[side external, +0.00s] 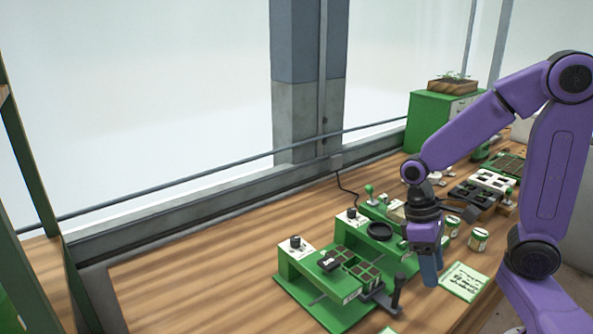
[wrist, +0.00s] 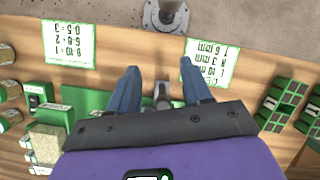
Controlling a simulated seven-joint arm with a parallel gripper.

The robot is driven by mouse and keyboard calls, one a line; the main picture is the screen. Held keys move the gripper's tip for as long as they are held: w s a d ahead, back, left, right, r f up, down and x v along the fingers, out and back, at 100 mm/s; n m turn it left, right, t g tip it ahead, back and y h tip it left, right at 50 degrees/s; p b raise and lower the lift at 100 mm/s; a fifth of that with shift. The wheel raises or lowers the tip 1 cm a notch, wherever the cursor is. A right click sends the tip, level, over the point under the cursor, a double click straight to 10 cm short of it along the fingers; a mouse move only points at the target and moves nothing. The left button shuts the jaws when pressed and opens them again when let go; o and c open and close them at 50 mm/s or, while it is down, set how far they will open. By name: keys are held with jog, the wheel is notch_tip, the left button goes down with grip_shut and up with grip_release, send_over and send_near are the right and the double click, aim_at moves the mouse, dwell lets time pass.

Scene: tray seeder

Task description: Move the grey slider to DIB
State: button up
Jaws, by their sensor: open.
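The green tray seeder (side external: 305,292) stands on the wooden bench in the side view. A dark grey slider with an upright handle (side external: 397,291) sits at its near right end, next to a green-framed cell tray (side external: 362,271). My gripper (side external: 430,281) points down, to the right of that handle and apart from it. In the wrist view my gripper (wrist: 161,78) is open, its two blue fingers spread. A grey knobbed piece (wrist: 161,92) shows between them, lower down, which looks like the slider's handle. No DIB marking is readable in either view.
A printed card (side external: 464,281) lies right of my gripper; two cards (wrist: 68,45) (wrist: 210,62) show in the wrist view. Labelled tins (side external: 478,239) stand behind.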

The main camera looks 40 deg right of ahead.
jog(key=shift+s+a+r+n+t+y, duration=0.5)
jog(key=shift+s+a+r+n+t, duration=1.45)
jog(key=shift+s+a+n, duration=1.8)
jog(key=w+a+r+n, duration=0.1)
jog(key=w+a+r, duration=0.2)
jog(key=w, duration=0.6)
jog(key=w+a+r+n, duration=0.1)
jog(key=w+a+r, duration=0.25)
jog(key=w, duration=0.55)
jog(key=w+d+r+n, duration=0.1)
jog(key=w+d+r, duration=0.1)
jog(key=w, duration=1.5)
jog(key=shift+w+r, duration=0.15)
jog(key=shift+r, duration=0.5)
jog(key=shift+d, duration=0.1)
